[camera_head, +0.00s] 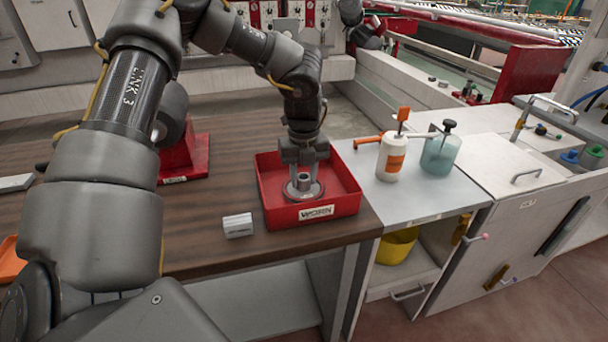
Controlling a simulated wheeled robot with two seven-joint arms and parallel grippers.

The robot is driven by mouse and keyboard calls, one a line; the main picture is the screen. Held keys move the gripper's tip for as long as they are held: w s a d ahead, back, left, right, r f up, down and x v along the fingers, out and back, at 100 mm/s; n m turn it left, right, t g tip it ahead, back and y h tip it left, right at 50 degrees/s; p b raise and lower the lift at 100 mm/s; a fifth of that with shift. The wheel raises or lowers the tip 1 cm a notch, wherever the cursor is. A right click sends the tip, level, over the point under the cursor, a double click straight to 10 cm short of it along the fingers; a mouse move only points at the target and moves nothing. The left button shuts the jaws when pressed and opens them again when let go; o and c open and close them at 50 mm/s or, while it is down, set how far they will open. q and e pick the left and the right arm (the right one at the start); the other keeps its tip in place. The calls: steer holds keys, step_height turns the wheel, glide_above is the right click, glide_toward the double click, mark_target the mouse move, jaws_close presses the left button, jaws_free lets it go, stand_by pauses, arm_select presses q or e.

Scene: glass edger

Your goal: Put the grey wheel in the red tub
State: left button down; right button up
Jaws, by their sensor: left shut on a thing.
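The red tub (318,211) stands on the dark wooden bench near its right end, with a white label reading "WORN" on its front wall. The grey wheel (303,192) is inside the tub, low and near its floor. I cannot tell whether it touches the floor. My left gripper (303,178) points straight down into the tub from above and is shut on the wheel's hub. Part of a dark arm (368,36) shows at the top of the picture, but no right gripper can be made out.
A small grey block (238,225) lies left of the tub. A white bottle with an orange label (391,158) and a teal bottle (440,150) stand on the grey counter to the right.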

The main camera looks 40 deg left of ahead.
arm_select(q)
steer(key=shift+f, duration=0.1)
steer(key=c, duration=1)
jaws_free()
step_height(320, 180, up, 12)
